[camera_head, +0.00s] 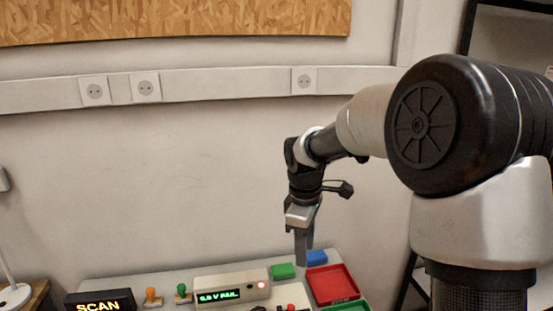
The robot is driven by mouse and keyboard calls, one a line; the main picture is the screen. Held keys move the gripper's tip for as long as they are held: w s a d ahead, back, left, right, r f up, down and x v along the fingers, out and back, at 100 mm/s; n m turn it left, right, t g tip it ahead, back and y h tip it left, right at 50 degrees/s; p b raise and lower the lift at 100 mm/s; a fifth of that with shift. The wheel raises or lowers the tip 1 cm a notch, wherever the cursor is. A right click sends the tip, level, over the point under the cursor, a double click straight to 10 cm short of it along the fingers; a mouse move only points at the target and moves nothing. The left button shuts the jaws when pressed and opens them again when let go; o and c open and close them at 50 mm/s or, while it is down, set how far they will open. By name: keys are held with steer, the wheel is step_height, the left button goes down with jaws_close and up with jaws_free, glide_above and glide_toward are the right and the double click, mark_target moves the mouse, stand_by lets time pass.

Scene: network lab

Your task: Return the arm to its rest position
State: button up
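My gripper (303,248) hangs at the end of my arm, pointing down above the back part of the table. From this angle its fingers overlap, so I cannot tell whether it is open or shut. Nothing shows clearly between the fingers. The fingertips appear near a green block (283,271) and a blue block (317,258); I cannot tell the exact gap. My arm reaches in from the right and bends down at the wrist.
On the table (150,283) are a red tray (333,284), a green tray (348,306), a tester reading "0.0 V FAIL" (232,290), a "SCAN" display (99,303), and an orange (152,296) and a green connector (182,291). The wall (180,190) stands behind. The space above the table's left is clear.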

steer(key=s+d+r+m+t+p, duration=0.1)
steer(key=s+d+r+m, duration=0.1)
steer(key=s+r+m, duration=0.35)
steer(key=s+d+r+m+t+p, duration=0.1)
steer(key=s+d+r+m+t, duration=0.15)
steer(key=s+r, duration=0.5)
steer(key=s+d+r+m+t+p, duration=0.1)
steer(key=s+m, duration=0.4)
steer(key=s, duration=0.6)
steer(key=shift+d+r+y, duration=0.3)
steer(key=shift+d+r, duration=0.15)
steer(key=shift+d, duration=0.1)
